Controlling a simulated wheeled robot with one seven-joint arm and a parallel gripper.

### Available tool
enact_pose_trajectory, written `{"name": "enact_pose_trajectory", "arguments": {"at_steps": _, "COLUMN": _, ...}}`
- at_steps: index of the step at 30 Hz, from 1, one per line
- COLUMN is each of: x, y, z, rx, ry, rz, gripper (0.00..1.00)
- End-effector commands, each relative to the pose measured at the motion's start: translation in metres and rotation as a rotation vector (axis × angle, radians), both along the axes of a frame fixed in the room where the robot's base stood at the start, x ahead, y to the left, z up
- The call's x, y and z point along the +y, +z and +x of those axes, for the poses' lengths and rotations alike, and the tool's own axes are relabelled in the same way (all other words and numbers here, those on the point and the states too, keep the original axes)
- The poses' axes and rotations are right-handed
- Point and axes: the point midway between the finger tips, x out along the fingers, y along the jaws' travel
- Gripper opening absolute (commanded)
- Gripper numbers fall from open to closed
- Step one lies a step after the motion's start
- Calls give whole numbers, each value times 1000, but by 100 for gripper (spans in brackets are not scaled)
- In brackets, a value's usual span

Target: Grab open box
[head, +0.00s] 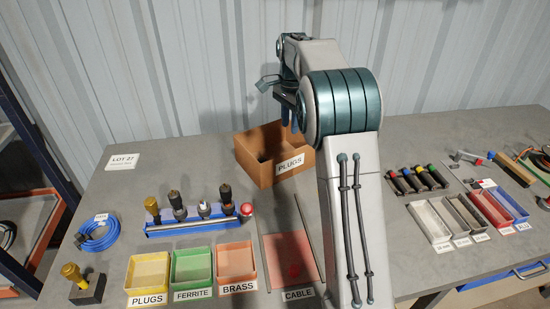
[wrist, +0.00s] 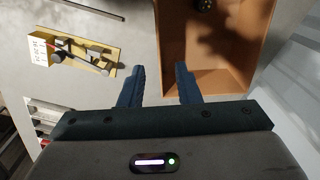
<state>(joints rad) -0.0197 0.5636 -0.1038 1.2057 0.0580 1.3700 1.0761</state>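An open brown box (head: 252,161) with a PLUGS label stands towards the back of the table. The wrist view shows its inside and its wall (wrist: 171,32). My gripper (head: 291,118) is over the box's right side in the head view. In the wrist view my gripper (wrist: 157,72) has its two blue fingers well apart with nothing held between them. One box wall lines up with the gap between the fingertips, and the right finger overlaps the box. I cannot tell how far above the rim the fingertips are. A small dark round item (wrist: 204,5) shows inside the box.
In front of the box are a blue rack (head: 200,224) of plugs and small yellow (head: 148,272), green (head: 192,267) and pink (head: 236,262) trays. Right of my arm are several cylinders (head: 417,180) and narrow bins (head: 430,222). Bare table lies left of the box.

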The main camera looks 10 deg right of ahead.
Motion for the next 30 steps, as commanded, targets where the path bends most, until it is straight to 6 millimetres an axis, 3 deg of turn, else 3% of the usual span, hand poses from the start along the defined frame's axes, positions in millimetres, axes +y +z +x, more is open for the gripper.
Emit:
{"name": "enact_pose_trajectory", "arguments": {"at_steps": 5, "x": 0, "y": -17, "z": 5, "rx": 9, "ry": -22, "rz": -2, "gripper": 30}}
{"name": "enact_pose_trajectory", "arguments": {"at_steps": 15, "x": -1, "y": -79, "z": 5, "rx": 8, "ry": -21, "rz": -1, "gripper": 30}}
{"name": "enact_pose_trajectory", "arguments": {"at_steps": 23, "x": -2, "y": -98, "z": 3, "rx": 8, "ry": -21, "rz": -1, "gripper": 30}}
{"name": "enact_pose_trajectory", "arguments": {"at_steps": 30, "x": -4, "y": -133, "z": -1, "rx": 8, "ry": -20, "rz": -1, "gripper": 30}}
